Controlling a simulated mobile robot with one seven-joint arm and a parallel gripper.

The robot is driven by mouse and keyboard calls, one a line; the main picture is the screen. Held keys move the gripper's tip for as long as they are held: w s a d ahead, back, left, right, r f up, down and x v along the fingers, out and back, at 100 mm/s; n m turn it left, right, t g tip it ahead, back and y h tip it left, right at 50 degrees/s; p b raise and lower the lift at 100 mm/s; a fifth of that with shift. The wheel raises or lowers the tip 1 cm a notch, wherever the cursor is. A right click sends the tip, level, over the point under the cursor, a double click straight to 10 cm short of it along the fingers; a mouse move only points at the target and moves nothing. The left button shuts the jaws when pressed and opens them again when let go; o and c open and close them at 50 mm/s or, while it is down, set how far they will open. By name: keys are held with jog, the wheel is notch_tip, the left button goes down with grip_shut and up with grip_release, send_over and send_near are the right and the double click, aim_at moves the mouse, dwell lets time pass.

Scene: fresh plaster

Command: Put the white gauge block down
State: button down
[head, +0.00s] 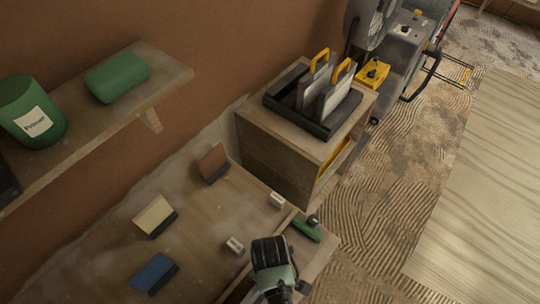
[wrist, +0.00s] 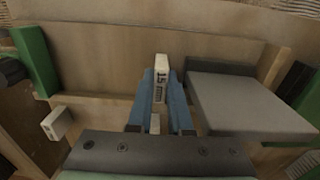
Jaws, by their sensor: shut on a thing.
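In the wrist view, the white gauge block (wrist: 162,66), marked 15 mm, stands between the blue fingers of my gripper (wrist: 156,98), which is shut on it. I cannot tell whether it touches the wood below. A second white block (wrist: 57,123) lies to the left, apart from the fingers. In the head view, my gripper (head: 272,258) is over the bench's near right part and its fingertips are hidden. Two small white blocks show there, one (head: 235,245) just left of my gripper and one (head: 277,200) above it. I cannot tell whether either is the held one.
The wooden bench (head: 200,215) bears a brown float (head: 212,163), a cream float (head: 155,215) and a blue float (head: 153,273). A green-handled tool (head: 306,228) lies at the right edge. A grey slab-like thing (wrist: 240,100) is close right of my fingers. Bare wood lies between the floats.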

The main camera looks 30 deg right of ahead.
jog(key=shift+f, duration=0.2)
jog(key=shift+f, duration=0.15)
jog(key=c, duration=1.1)
grip_release()
